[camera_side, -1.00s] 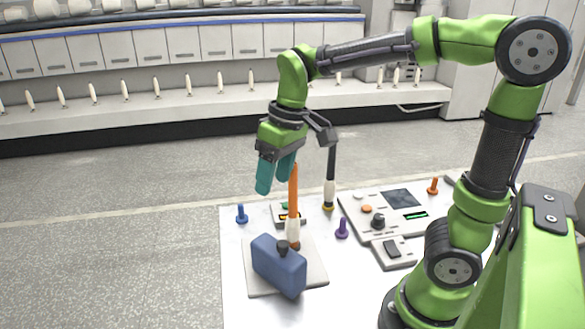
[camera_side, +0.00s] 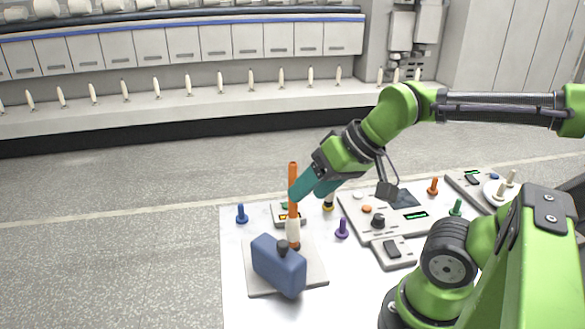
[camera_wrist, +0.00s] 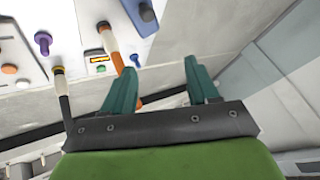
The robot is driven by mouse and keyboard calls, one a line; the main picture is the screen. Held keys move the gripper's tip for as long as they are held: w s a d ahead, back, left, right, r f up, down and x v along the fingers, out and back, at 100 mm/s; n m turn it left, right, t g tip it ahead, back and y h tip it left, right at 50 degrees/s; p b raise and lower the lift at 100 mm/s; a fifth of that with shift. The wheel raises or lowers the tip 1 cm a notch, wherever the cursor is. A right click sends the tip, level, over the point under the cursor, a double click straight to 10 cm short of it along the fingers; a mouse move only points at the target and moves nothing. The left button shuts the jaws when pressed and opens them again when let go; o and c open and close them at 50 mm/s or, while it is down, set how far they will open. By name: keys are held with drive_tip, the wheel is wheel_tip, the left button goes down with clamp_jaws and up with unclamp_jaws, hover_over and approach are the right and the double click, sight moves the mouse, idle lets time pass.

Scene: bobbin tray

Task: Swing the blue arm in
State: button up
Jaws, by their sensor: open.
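The blue arm also shows at the top of the wrist view (camera_wrist: 132,14), partly cut off. My gripper (camera_side: 309,188) is tilted, with teal fingers open and nothing seen between them. It is above and behind the blue arm, beside the post's upper part; I cannot tell whether it touches the post.
A blue peg (camera_side: 242,214) and a purple peg (camera_side: 342,228) stand on either side of the plate. A control panel (camera_side: 350,222) with a dark knob and a switch box (camera_side: 393,252) lie to the right. The front left of the white table is clear.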

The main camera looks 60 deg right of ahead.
drive_tip(key=shift+a, duration=0.1)
drive_tip(key=shift+c, duration=1.2)
drive_tip(key=a, duration=0.1)
drive_tip(key=a+f+n+g, duration=0.1)
drive_tip(key=w+a+n+g, duration=0.1)
drive_tip(key=a, duration=0.1)
drive_tip(key=shift+f+y, duration=0.3)
drive_tip(key=shift+f, duration=0.05)
drive_tip(key=c, duration=0.7)
drive_tip(key=a, duration=0.1)
drive_tip(key=a+g, duration=0.1)
drive_tip(key=w+a+f+g, duration=0.1)
drive_tip(key=a, duration=0.1)
drive_tip(key=shift+h, duration=0.4)
clamp_jaws()
drive_tip(key=w+a+m+g+h, duration=0.1)
drive_tip(key=a+m+h, duration=0.2)
drive_tip(key=m, duration=0.4)
drive_tip(key=a+r+m+g+h, duration=0.1)
drive_tip(key=a+m+h, duration=0.1)
drive_tip(key=m, duration=0.6)
drive_tip(key=shift+w+a+g+h, duration=0.35)
drive_tip(key=shift+a+g+h, duration=0.05)
drive_tip(key=shift+h, duration=0.2)
